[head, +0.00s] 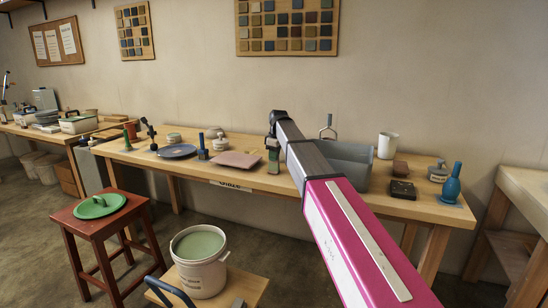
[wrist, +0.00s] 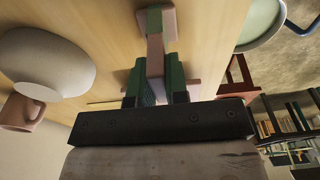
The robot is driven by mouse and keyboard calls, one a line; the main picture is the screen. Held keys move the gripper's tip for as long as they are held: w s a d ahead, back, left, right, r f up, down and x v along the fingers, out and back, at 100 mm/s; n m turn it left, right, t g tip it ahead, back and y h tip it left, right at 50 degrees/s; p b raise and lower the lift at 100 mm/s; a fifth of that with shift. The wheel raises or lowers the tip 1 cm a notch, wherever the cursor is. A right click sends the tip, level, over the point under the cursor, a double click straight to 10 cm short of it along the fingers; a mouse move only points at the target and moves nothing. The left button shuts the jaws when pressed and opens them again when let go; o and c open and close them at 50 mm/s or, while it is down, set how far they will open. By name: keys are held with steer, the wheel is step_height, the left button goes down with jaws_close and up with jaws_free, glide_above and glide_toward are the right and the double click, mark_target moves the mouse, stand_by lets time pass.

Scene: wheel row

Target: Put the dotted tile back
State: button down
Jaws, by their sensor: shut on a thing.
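My gripper (wrist: 155,80) is shut on a small pinkish, tile-like piece (wrist: 155,58), seen between its green-sided fingers in the wrist view. A pink and green end shows beyond the fingertips. I see no dots on it, so I cannot tell whether it is the dotted tile. In the head view my gripper (head: 273,157) is over the middle of the long workbench (head: 235,190), its lower end small and partly hidden by the arm. Two wall boards with rows of coloured tiles hang behind, one at the centre (head: 243,47) and one further left (head: 121,42).
The bench holds a pink slab (head: 239,159), a dark blue plate (head: 177,151), a grey tub (head: 350,160), a white jug (head: 388,145) and a blue bottle (head: 452,184). A glaze bucket (head: 206,275) and red stool (head: 88,228) stand in front. A pale bowl (wrist: 45,45) lies left in the wrist view.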

steer(key=shift+f, duration=0.1)
steer(key=c, duration=1.1)
jaws_free()
steer(key=r, duration=0.4)
steer(key=d+r, duration=0.1)
steer(key=r, duration=0.7)
steer(key=shift+s+d+r, duration=0.1)
steer(key=shift+s+d, duration=0.1)
steer(key=shift+s, duration=0.05)
steer(key=shift+s, duration=0.1)
